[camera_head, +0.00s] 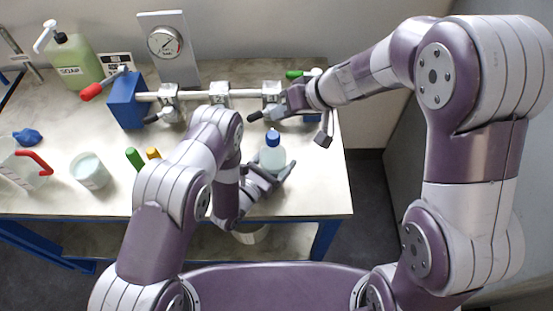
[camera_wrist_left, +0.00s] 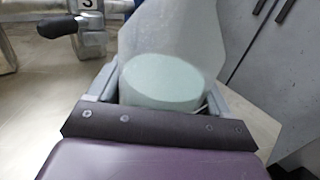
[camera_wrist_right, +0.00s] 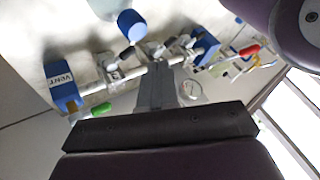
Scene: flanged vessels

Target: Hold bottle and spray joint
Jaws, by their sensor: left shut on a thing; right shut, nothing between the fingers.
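A clear bottle with a blue cap (camera_head: 273,137) stands upright in my left gripper (camera_head: 264,178). In the left wrist view the translucent bottle (camera_wrist_left: 168,45) with pale liquid fills the space between the fingers, which are shut on it. My right gripper (camera_head: 286,104) is shut and empty beside the right-hand pipe joint (camera_head: 271,92), partly covering the pipe's right end. In the right wrist view its closed fingers (camera_wrist_right: 158,75) reach toward the pipe, and the bottle's blue cap (camera_wrist_right: 132,25) shows beyond. A joint marked 3 (camera_wrist_left: 91,38) with a black handle shows in the left wrist view.
The pipe (camera_head: 195,95) runs from a blue block (camera_head: 126,100) past a gauge panel (camera_head: 168,46). A soap bottle (camera_head: 72,62), a beaker (camera_head: 90,171), a blue cloth-like item (camera_head: 27,137) and green and orange items (camera_head: 134,158) occupy the left. The table's front right is clear.

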